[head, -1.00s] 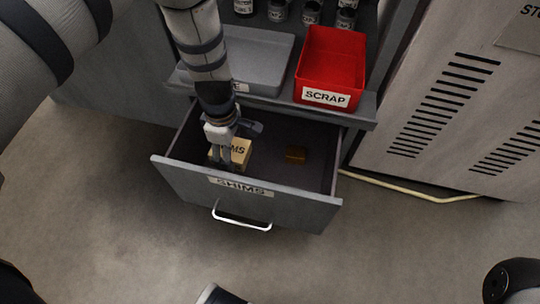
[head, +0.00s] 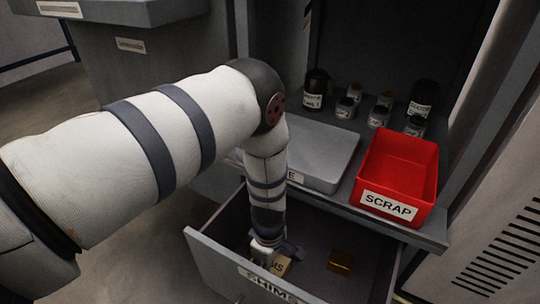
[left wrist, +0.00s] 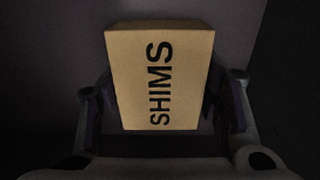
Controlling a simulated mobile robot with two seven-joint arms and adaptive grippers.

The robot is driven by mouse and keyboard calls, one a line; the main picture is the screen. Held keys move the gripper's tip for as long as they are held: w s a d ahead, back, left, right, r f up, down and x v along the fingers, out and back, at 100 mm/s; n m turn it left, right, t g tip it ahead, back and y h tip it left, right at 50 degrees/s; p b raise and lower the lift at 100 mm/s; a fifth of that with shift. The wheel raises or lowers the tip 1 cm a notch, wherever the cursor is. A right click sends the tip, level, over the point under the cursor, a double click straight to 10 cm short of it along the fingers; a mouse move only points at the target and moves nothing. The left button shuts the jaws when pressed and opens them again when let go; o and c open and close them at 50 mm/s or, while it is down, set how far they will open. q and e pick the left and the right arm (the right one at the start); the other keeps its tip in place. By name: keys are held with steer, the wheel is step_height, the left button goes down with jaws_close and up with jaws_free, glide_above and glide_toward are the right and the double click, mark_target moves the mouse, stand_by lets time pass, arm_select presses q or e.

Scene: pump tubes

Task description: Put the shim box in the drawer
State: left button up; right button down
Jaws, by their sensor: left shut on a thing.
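The shim box (head: 283,266) is a small tan carton marked SHIMS. It is inside the open grey drawer (head: 222,259), near its front wall, which carries a SHIMS label. My left gripper (head: 266,254) reaches down into the drawer and is shut on the box. In the left wrist view the shim box (left wrist: 160,70) sits between the two fingers of the left gripper (left wrist: 160,100). I cannot tell whether the box touches the drawer floor. My right gripper is not in view.
A small brown block (head: 341,261) lies in the drawer to the right of the box, with bare floor between. Above the drawer, a shelf holds a grey tray (head: 325,150), a red SCRAP bin (head: 400,170) and several dark labelled jars (head: 348,106).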

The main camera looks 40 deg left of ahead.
arm_select(q)
steer(key=shift+f, duration=0.15)
steer(key=o, duration=1.5)
step_height(320, 180, up, 12)
steer(key=p, duration=0.4)
steer(key=shift+p, duration=0.4)
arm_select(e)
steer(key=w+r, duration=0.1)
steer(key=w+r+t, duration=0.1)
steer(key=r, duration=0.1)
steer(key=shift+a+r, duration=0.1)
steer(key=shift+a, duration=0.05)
